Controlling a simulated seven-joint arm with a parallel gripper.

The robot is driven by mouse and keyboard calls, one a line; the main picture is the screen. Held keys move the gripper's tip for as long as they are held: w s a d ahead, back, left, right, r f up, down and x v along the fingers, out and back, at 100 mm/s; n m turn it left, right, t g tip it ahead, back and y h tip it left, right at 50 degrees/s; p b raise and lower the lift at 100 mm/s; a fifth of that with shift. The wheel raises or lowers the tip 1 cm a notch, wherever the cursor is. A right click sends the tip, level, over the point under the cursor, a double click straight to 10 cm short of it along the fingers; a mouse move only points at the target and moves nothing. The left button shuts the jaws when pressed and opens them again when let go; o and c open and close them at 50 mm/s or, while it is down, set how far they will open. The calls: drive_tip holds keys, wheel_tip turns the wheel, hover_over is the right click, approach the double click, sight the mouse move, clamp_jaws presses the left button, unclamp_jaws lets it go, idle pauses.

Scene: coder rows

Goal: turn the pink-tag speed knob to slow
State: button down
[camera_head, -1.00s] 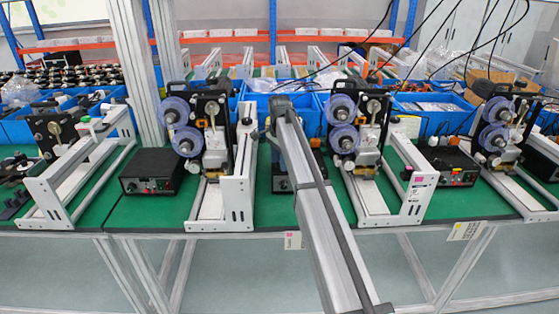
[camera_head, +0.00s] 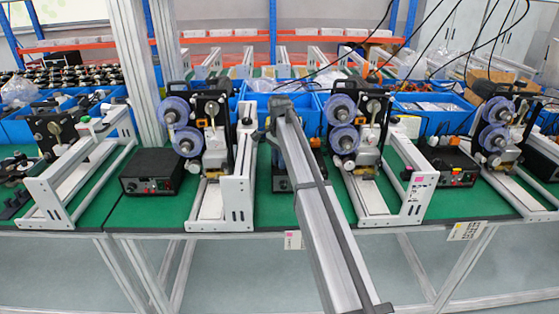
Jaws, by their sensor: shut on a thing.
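A black control box (camera_head: 281,178) stands on the green table between two coder machines, behind my grey arm. The arm crosses it and covers most of its front, so its speed knob is hidden.
Coder machines with purple reels stand to the left (camera_head: 206,125) and right (camera_head: 356,130) of the box, with white rails. Other control boxes sit at left (camera_head: 152,173) and right (camera_head: 452,165). Blue bins (camera_head: 432,108) line the back. Green table shows at the front.

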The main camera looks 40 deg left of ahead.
drive_tip(key=n, duration=1)
drive_tip(key=shift+n, duration=0.4)
idle(0.4)
drive_tip(key=c, duration=0.9)
unclamp_jaws()
drive_tip(key=shift+r, duration=0.1)
wheel_tip(320, 180, up, 14)
